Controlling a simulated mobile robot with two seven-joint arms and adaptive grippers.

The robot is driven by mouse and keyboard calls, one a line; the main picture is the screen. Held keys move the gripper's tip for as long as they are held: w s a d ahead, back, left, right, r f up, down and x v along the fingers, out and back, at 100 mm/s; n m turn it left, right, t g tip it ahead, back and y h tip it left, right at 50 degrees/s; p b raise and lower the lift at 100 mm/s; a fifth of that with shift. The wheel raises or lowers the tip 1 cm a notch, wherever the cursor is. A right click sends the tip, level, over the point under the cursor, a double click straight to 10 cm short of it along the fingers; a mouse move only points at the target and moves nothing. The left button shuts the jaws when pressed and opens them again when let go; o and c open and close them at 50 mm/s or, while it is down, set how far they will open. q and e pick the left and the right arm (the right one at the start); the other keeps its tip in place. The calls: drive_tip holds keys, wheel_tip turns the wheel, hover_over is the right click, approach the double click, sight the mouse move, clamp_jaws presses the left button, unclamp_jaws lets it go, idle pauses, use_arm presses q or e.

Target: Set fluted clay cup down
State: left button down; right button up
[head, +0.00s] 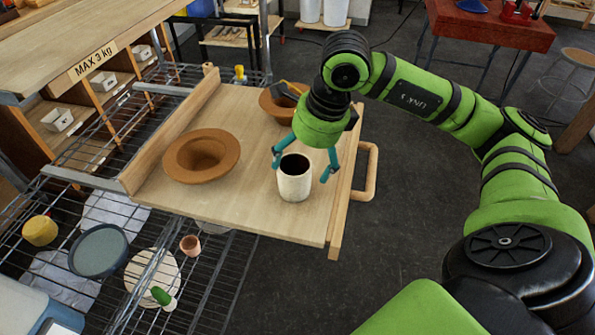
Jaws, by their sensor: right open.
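A cream cup with a dark inside (294,182), which I take for the fluted clay cup, stands upright on the pale wooden board (240,212) near its front right part. Fluting is too fine to make out. My right gripper (300,170) reaches down over the cup from behind. Its two teal fingers are spread, one on each side of the cup, and a gap shows on the right side. Whether the left finger touches the cup I cannot tell. My left gripper is out of view.
A brown wide-rimmed bowl (201,156) sits left of the cup. Another brown bowl (277,103) with something in it stands behind, partly hidden by my right gripper. The board has a raised wooden edge (175,130) at left and a handle (370,172) at right. Wire shelving lies below.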

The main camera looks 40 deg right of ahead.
drive_tip(key=v, duration=0.6)
idle(0.4)
